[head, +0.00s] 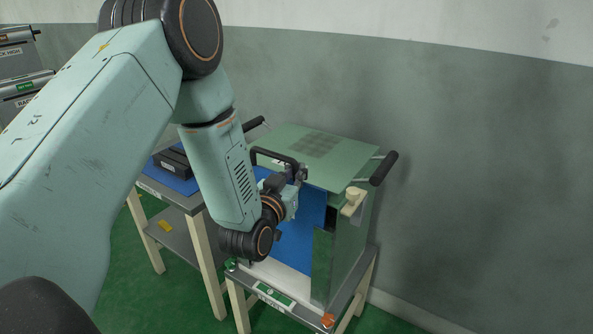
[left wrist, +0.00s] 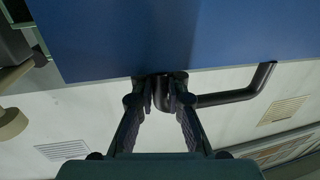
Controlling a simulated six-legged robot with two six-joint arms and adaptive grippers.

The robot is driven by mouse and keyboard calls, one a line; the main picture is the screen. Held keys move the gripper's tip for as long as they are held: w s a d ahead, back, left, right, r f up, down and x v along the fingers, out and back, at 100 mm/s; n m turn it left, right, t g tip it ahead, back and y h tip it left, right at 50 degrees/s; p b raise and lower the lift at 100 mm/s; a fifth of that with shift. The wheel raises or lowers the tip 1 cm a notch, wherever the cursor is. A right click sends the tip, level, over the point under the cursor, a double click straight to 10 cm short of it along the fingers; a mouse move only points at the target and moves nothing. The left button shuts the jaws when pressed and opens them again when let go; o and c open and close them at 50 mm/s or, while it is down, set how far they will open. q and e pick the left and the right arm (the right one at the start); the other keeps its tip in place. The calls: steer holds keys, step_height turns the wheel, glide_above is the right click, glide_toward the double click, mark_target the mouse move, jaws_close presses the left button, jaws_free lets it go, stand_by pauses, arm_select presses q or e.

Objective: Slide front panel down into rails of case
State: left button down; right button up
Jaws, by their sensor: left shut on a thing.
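The case (head: 322,148) is a pale green box on a small stand, with a vented top. The blue front panel (head: 304,226) is upright at the case's front; its lower part and left side are partly hidden by my arm. A black bar handle (head: 275,156) shows at the panel's upper edge. My left gripper (head: 299,175) is shut on this handle. In the left wrist view its fingers (left wrist: 160,94) close on the handle (left wrist: 235,95) beside the blue panel (left wrist: 180,38). I cannot tell whether the panel's edges are inside the rails. My right gripper is not in view.
The case has black side handles (head: 384,168) and a beige knob (head: 352,200) at its front right. The stand (head: 352,302) carries green and orange corner pieces. A second table (head: 150,188) with a blue mat and black parts is at left. A wall is close behind.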

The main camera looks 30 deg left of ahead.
arm_select(q)
steer(key=shift+f+b, duration=0.7)
steer(key=shift+f, duration=0.25)
steer(key=shift+r, duration=0.15)
steer(key=c, duration=1.8)
jaws_free()
steer(key=shift+o, duration=0.2)
steer(key=shift+s+p, duration=0.2)
steer(key=shift+p, duration=0.2)
stand_by(0.5)
